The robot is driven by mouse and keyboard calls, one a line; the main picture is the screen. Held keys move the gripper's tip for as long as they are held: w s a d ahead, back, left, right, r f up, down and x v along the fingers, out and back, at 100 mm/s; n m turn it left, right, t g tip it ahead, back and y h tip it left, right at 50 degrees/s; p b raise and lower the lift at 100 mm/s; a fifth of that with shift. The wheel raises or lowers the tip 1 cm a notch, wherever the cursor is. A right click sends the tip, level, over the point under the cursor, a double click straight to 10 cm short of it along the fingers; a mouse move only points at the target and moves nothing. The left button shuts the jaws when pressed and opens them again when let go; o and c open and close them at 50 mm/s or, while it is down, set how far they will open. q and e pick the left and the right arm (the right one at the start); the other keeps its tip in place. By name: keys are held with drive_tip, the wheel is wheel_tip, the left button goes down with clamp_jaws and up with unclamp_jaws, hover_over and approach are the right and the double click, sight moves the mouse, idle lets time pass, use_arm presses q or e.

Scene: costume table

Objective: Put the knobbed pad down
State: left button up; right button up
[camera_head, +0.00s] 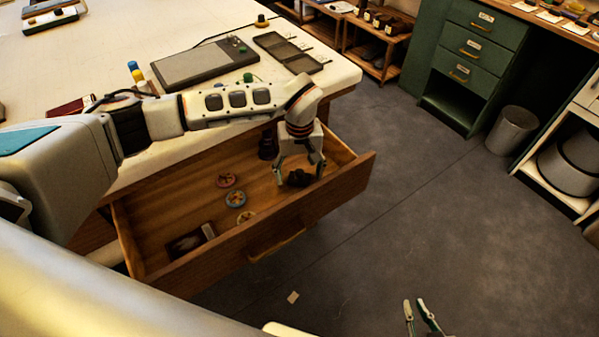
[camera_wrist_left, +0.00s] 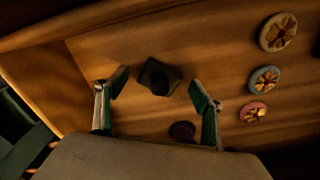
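The knobbed pad (camera_head: 299,179) is a small dark, square-looking piece with a round knob on top. It is in the open wooden drawer (camera_head: 330,193), towards its right end. In the left wrist view the pad (camera_wrist_left: 158,77) shows between my left fingertips, with a gap on each side. My left gripper (camera_head: 299,170) reaches down into the drawer over the pad, with its fingers spread; it also shows in the left wrist view (camera_wrist_left: 160,88). My right gripper (camera_head: 419,316) is at the bottom edge of the head view, away from the drawer, its fingers apart and empty.
Several round flower-patterned discs (camera_head: 236,199) lie mid-drawer. A dark round-topped piece (camera_head: 268,147) stands near the drawer's back. A dark item (camera_head: 185,246) lies at the left end. The white table (camera_head: 120,45) above holds a grey pad (camera_head: 205,64) and a dark tray (camera_head: 290,52).

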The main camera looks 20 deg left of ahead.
sight(300, 172)
use_arm(q)
wheel_tip(300, 172, up, 12)
drive_tip(key=shift+r+p, duration=0.2)
drive_tip(key=shift+p, duration=0.2)
idle(0.4)
idle(0.3)
